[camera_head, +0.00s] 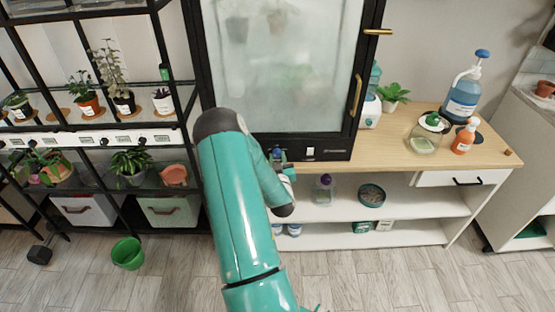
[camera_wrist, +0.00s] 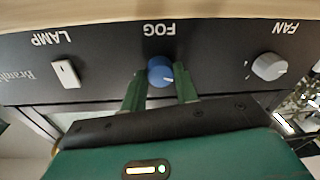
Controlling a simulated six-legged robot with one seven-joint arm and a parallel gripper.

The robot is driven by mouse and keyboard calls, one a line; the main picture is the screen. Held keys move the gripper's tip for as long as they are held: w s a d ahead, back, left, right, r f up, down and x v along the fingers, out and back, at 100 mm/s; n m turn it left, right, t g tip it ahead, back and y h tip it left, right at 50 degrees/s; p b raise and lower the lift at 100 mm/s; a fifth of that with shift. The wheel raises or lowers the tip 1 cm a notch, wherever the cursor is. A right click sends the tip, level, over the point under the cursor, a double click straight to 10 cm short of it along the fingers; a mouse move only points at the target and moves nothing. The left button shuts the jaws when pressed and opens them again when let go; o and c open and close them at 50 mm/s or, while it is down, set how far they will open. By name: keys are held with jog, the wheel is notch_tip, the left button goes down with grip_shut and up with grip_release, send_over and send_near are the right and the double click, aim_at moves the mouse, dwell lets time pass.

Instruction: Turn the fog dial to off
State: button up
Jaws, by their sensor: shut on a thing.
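The fog dial (camera_wrist: 160,72) is a round blue knob under the upside-down label FOG in the wrist view, with a light mark on its lower right. My gripper (camera_wrist: 160,84) has its two green fingers on either side of the dial and is shut on it. In the head view my teal arm reaches to the black cabinet's lower panel (camera_head: 328,149). There the arm mostly hides the dial and my gripper.
A grey FAN knob (camera_wrist: 269,66) and a white LAMP switch (camera_wrist: 66,74) flank the dial. The frosted glass cabinet (camera_head: 290,65) has a brass handle (camera_head: 355,96). Bottles stand on the wooden counter (camera_head: 480,160) to the right, and a plant rack is at left.

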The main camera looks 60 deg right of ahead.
dwell(0.4)
jog(key=o, duration=1)
jog(key=shift+c, duration=0.2)
jog(key=shift+s+a, duration=0.1)
jog(key=r+v, duration=0.1)
jog(key=v, duration=1.2)
jog(key=shift+a+f, duration=0.3)
jog(key=shift+f, duration=0.1)
jog(key=shift+s, duration=0.1)
